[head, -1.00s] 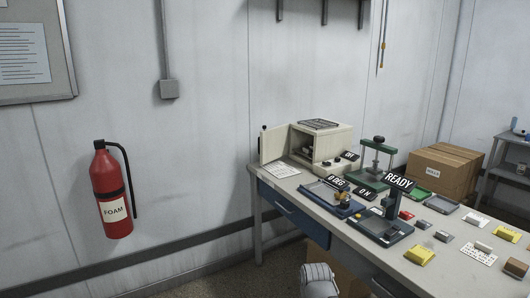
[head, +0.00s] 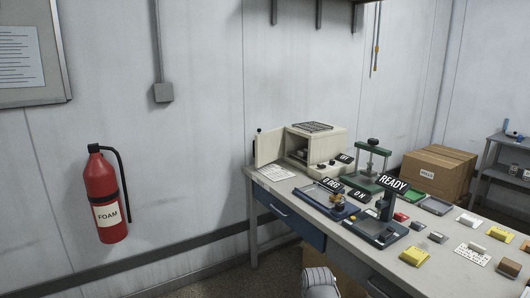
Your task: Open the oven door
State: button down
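The oven is a small cream box (head: 331,141) at the far left end of the workbench, with a dark wire rack on top. Its door (head: 269,146) stands swung open to the left, and the dark inside (head: 303,148) shows. A small dark knob or handle tops the door's left edge. My gripper is not in view; only a white ribbed part of my own arm shows at the bottom edge.
The workbench (head: 438,271) carries a green press (head: 372,160), blue devices with READY, 0 DEG and ON signs, trays and several small blocks. A cardboard box (head: 438,172) stands behind. A red extinguisher (head: 107,195) hangs on the wall. Floor shows left of the bench.

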aim_at(267, 146)
jog(key=z, duration=0.4)
jog(key=i, duration=0.95)
jog(key=u, duration=0.2)
